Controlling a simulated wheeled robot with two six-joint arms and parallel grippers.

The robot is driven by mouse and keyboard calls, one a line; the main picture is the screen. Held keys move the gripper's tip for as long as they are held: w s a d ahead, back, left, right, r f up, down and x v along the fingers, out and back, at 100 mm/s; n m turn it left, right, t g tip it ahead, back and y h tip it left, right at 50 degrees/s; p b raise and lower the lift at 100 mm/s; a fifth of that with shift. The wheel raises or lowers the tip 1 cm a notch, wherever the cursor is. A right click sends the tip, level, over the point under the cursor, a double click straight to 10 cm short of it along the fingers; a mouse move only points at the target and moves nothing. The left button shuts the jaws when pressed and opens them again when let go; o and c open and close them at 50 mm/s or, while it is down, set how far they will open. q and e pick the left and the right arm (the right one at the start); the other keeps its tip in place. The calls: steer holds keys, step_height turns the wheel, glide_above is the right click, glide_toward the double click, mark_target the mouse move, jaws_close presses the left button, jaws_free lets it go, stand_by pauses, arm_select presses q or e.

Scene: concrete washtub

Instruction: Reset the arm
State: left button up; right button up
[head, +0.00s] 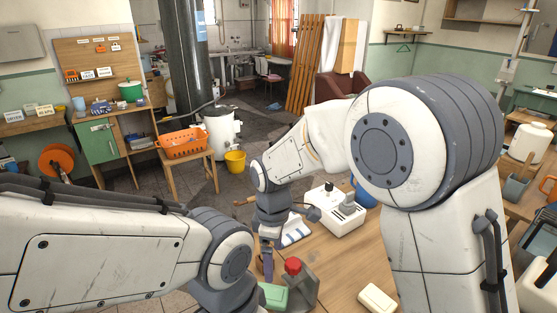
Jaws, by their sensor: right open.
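My right arm reaches in from the right, and its gripper (267,268) points down over the front left part of the wooden table (335,270). The gripper is open and seen edge-on; I see nothing held in it. It is close to a green box (273,296) and a grey block with a red knob (293,267); I cannot tell whether it touches either. My left arm fills the lower left, and its gripper is out of view.
A white device with a dark lever (340,222) and a blue mug (366,192) are farther back on the table. A white block (377,298) lies at the front. An orange basket (184,143) sits on a stool beyond, beside a yellow bucket (235,162).

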mark_target(274, 294)
step_height(274, 294, down, 13)
steer(key=shift+f, duration=0.2)
steer(key=shift+r, duration=0.35)
steer(key=shift+p, duration=0.3)
